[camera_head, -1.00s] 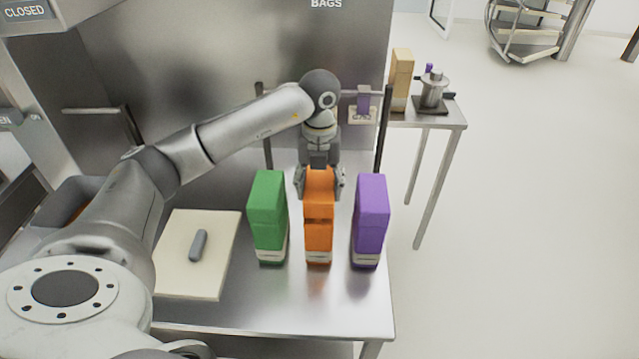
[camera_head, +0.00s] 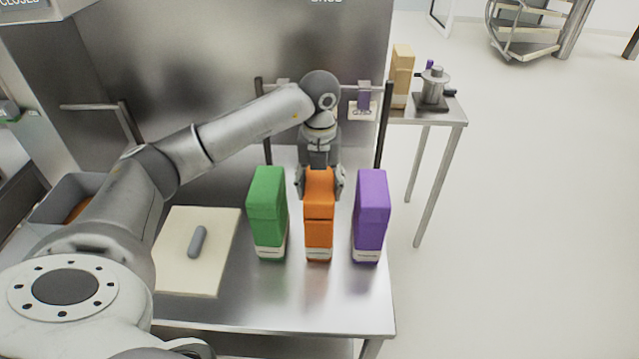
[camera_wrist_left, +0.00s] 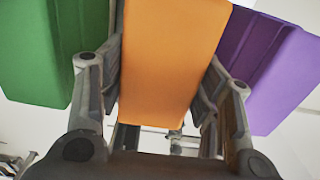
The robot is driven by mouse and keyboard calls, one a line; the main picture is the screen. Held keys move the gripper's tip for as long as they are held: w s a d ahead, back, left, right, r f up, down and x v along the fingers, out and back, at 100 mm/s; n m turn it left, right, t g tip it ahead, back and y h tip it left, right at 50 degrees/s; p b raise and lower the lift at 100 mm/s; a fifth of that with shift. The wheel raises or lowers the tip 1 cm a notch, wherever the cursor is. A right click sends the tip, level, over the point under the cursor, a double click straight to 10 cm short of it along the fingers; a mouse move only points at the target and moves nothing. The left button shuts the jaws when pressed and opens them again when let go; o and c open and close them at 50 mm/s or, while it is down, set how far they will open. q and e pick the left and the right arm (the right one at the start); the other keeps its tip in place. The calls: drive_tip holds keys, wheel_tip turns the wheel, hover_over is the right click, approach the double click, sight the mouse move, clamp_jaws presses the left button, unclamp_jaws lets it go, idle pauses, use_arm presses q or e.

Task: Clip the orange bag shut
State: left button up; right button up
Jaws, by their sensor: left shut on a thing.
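The orange bag (camera_head: 319,228) stands upright on the steel table between a green bag (camera_head: 268,215) and a purple bag (camera_head: 370,220). My left gripper (camera_head: 320,188) comes from behind and is shut on the orange bag's upper part, one finger on each side. In the left wrist view the orange bag (camera_wrist_left: 172,60) fills the space between the fingers. The green bag (camera_wrist_left: 45,55) and purple bag (camera_wrist_left: 268,65) flank it there. A small purple item (camera_head: 363,97) hangs on the rail behind; I cannot tell whether it is a clip. My right gripper is not seen.
A cream board (camera_head: 175,270) with a grey rounded object (camera_head: 198,242) lies left of the bags. A rail on dark posts (camera_head: 384,125) stands behind them. A side table (camera_head: 452,112) holds a tan bag (camera_head: 402,75) and a metal device (camera_head: 433,90). The table front is clear.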

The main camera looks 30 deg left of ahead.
use_arm(q)
drive_tip(key=shift+f, duration=0.15)
idle(0.4)
drive_tip(key=o, duration=1.1)
drive_tip(key=shift+o, duration=0.2)
drive_tip(key=o, duration=0.3)
drive_tip(key=shift+o, duration=0.2)
drive_tip(key=shift+r+p, duration=2.4)
drive_tip(key=shift+r, duration=1.15)
